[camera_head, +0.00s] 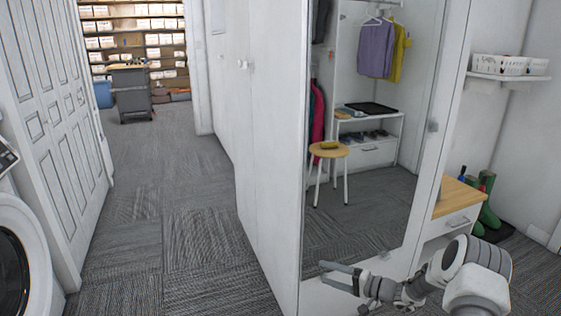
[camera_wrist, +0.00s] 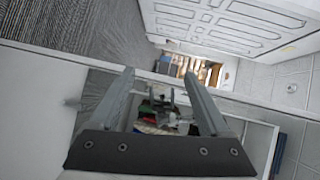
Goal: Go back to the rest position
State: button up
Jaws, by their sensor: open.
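My gripper (camera_head: 340,277) is at the lower right of the head view, low in front of the mirrored door of a white wardrobe (camera_head: 262,150). Its two fingers are spread apart with nothing between them. In the wrist view the two grey fingers (camera_wrist: 162,100) point up the picture, open and empty. My arm comes in from the lower right corner of the head view and is bent.
A mirror (camera_head: 375,215) reflects a stool and hanging clothes. A wooden-topped bench (camera_head: 455,197) and green boots (camera_head: 489,205) stand at right. A washing machine (camera_head: 22,255) is at left. The carpeted corridor (camera_head: 165,200) is clear towards a grey cart (camera_head: 131,92) and shelves.

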jog(key=s+a+r+n+g+h, duration=0.35)
jog(key=s+r, duration=0.45)
jog(key=r, duration=0.3)
jog(key=s+a+r+n+g+h, duration=0.2)
jog(key=s+a+r+g, duration=0.2)
jog(key=s+r, duration=0.5)
jog(key=s+d+r+t+h, duration=0.1)
jog(key=s+d+r+h, duration=0.2)
jog(key=s, duration=0.4)
jog(key=s+d+r+t+h, duration=0.1)
jog(key=s+r+t+h, duration=0.1)
jog(key=s+r, duration=0.4)
jog(key=s+d+r+t+h, duration=0.1)
jog(key=s+d+r+h, duration=0.15)
jog(key=s, duration=0.55)
notch_tip(320, 180, up, 27)
jog(key=p, duration=2.7)
jog(key=shift+s+r, duration=0.2)
jog(key=shift+s, duration=0.1)
jog(key=shift+a+f, duration=0.1)
